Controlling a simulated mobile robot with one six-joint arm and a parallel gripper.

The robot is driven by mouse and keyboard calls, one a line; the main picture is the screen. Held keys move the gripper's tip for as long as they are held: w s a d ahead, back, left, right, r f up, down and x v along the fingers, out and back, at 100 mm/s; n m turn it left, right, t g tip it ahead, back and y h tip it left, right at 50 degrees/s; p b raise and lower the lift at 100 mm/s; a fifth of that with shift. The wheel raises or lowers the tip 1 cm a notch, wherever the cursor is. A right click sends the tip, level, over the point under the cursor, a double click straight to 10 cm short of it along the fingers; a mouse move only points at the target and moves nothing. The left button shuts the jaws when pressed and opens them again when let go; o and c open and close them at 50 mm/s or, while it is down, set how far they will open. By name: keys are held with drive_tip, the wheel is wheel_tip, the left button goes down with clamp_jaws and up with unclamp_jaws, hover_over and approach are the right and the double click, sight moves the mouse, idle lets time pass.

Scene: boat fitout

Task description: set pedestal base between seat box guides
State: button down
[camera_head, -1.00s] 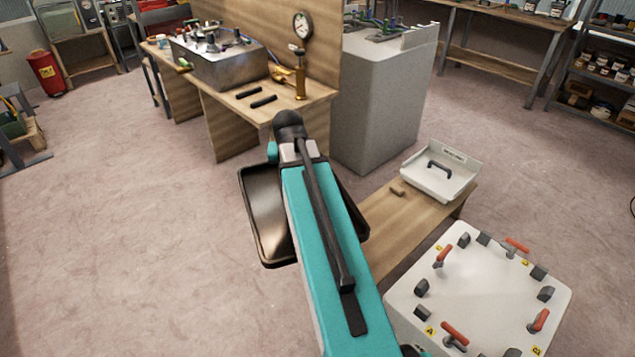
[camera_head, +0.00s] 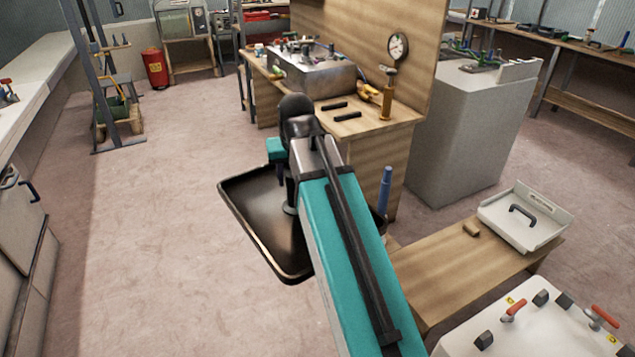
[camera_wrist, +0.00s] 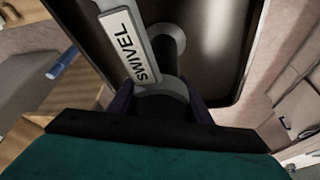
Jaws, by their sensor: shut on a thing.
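My gripper (camera_wrist: 163,100) is shut on a pedestal piece with a dark post (camera_wrist: 172,45), a grey collar and a white plate reading SWIVEL (camera_wrist: 130,42). I take it for the pedestal base. In the head view, the dark post and its round foot (camera_head: 289,209) show below my gripper (camera_head: 284,172), over a dark rimmed pan (camera_head: 258,215). I cannot tell whether the foot is joined to the pan or only stands in it. No guides can be made out for certain. A blue upright post (camera_head: 385,188) stands right of my arm, beside the wooden bench.
A low wooden bench (camera_head: 450,268) with a small block and a white tray (camera_head: 525,225) is at right. A white panel (camera_head: 540,330) with red-handled latches is in front. The workbench (camera_head: 385,130) stands ahead. The floor at left is clear.

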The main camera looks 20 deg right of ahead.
drive_tip(key=a+r+n+b, duration=0.1)
drive_tip(key=a+r+n, duration=0.1)
drive_tip(key=a, duration=0.5)
drive_tip(key=shift+s+a+r+y, duration=0.2)
drive_tip(key=shift+a+r+y, duration=0.2)
drive_tip(key=shift+r, duration=0.15)
drive_tip(key=shift+a, duration=0.1)
